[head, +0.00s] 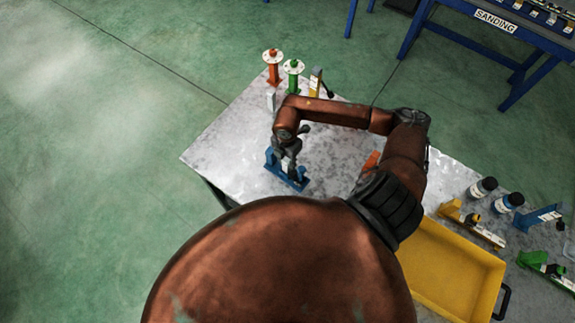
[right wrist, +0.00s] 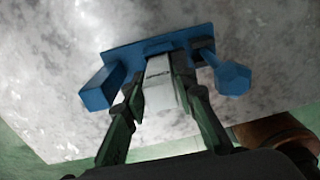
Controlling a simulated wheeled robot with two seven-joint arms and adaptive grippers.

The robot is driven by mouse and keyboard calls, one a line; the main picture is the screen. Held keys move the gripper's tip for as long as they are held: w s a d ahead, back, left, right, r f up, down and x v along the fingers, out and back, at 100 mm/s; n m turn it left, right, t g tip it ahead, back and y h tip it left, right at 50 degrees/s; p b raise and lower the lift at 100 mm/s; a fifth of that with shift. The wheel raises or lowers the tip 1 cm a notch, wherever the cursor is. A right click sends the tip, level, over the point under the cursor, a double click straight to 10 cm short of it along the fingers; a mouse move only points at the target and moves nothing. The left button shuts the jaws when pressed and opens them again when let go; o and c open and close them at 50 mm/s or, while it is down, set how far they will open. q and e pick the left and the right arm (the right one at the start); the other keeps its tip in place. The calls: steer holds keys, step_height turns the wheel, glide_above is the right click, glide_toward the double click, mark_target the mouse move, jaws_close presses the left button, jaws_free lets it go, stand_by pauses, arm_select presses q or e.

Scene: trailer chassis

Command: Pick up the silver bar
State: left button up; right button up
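The silver bar (right wrist: 160,86) shows in the right wrist view as a pale block with small dark lettering. It sits at a blue fixture (right wrist: 97,91) on the metal tabletop. The two fingers of my right gripper (right wrist: 167,97) stand apart, one on each side of the bar, with no clear grip on it. In the head view my right gripper (head: 287,158) points down over the blue fixture (head: 289,178) and largely hides what lies between its fingers. My left gripper is not in view.
On the grey table (head: 225,143), an orange stand (head: 273,72), a green stand (head: 293,78) and a yellow fixture (head: 315,82) stand behind. A yellow tray (head: 455,270), dark-capped bottles (head: 482,188) and more fixtures lie to the right. The table's left part is clear.

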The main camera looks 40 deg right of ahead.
jaws_close()
